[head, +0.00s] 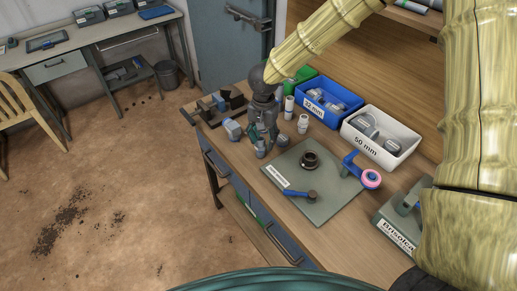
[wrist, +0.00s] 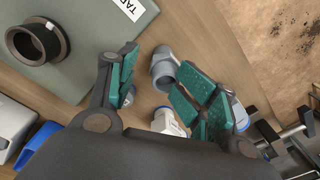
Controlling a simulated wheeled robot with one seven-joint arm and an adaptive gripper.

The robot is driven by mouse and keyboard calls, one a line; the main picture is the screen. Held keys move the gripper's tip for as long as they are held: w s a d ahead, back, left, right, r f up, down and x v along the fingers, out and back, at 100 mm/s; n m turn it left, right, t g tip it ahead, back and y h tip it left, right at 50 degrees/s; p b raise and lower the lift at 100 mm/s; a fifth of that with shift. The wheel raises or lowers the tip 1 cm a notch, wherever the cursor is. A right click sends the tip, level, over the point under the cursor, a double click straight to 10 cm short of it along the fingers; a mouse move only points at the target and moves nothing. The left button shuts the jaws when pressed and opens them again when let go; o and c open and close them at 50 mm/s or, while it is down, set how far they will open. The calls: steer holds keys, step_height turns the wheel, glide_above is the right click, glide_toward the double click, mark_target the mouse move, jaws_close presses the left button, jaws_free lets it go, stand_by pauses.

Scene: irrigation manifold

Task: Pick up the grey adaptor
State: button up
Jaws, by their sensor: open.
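My gripper (head: 264,132) points down, open, low over the workbench among several small grey fittings. In the wrist view its teal-padded fingers (wrist: 156,72) stand apart. A plain grey fitting (wrist: 163,66) shows in the gap near the fingertips; it looks like the grey adaptor, but I cannot be sure. A white fitting with a blue ring (wrist: 168,122) lies nearer the palm, partly hidden. Other grey pieces are partly covered by the fingers. In the head view, grey fittings (head: 260,149) sit beside and under the gripper. I see nothing held.
A blue-grey fitting (head: 233,130) lies left of the gripper, near dark brackets (head: 215,106). White cylinders (head: 303,124) stand close on the right. Behind are the blue 32 mm bin (head: 318,112) and white 50 mm bin (head: 372,152). A green mat (head: 325,205) carries a black ring (head: 310,160).

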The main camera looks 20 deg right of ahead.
mark_target(262, 146)
steer(key=f, duration=0.2)
steer(key=shift+w+a+f+p, duration=0.15)
steer(key=shift+a+f+p, duration=0.05)
steer(key=shift+f+p, duration=0.15)
steer(key=shift+d+f, duration=0.2)
steer(key=shift+f, duration=0.5)
steer(key=shift+s+a+f+p, duration=0.1)
steer(key=shift+s+f+p, duration=0.1)
steer(key=shift+f, duration=0.25)
steer(key=shift+s+f+p, duration=0.1)
steer(key=shift+f+p, duration=0.1)
steer(key=shift+f, duration=0.25)
steer(key=shift+w, duration=0.1)
steer(key=c, duration=0.4)
